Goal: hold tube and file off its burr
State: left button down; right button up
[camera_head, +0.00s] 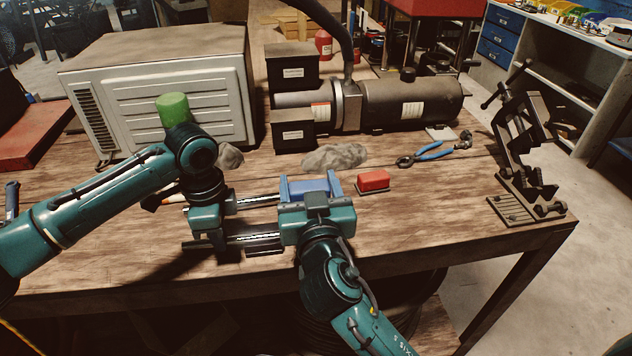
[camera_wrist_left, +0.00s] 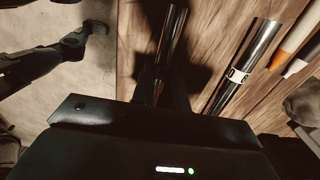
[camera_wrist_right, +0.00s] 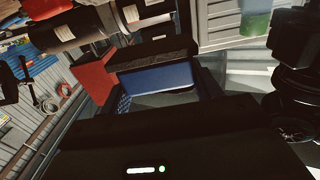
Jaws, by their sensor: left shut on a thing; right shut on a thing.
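The dark metal tube (camera_head: 232,243) lies level near the table's front. My left gripper (camera_head: 208,243) is shut on its left end. My right gripper (camera_head: 309,186) is shut on a blue block (camera_head: 309,188) with a dark face, probably the file. The block (camera_wrist_right: 155,79) also shows in the right wrist view. The right gripper is at the tube's right end; whether the block touches the tube cannot be told.
A second tube (camera_head: 256,202) lies behind, with a white label in the left wrist view. A red block (camera_head: 373,180), blue pliers (camera_head: 432,151) and grey rags (camera_head: 336,157) lie beyond. A black clamp stand (camera_head: 530,160) is at the right. The front right of the table is clear.

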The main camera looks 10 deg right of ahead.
jog(key=shift+f, duration=2.7)
jog(key=shift+d+f, duration=0.5)
jog(key=shift+f, duration=0.15)
jog(key=shift+d, duration=2.75)
jog(key=shift+a, duration=3.25)
jog(key=shift+r, duration=4.05)
pick_arm(q)
jog(key=c, duration=1.3)
grip_release()
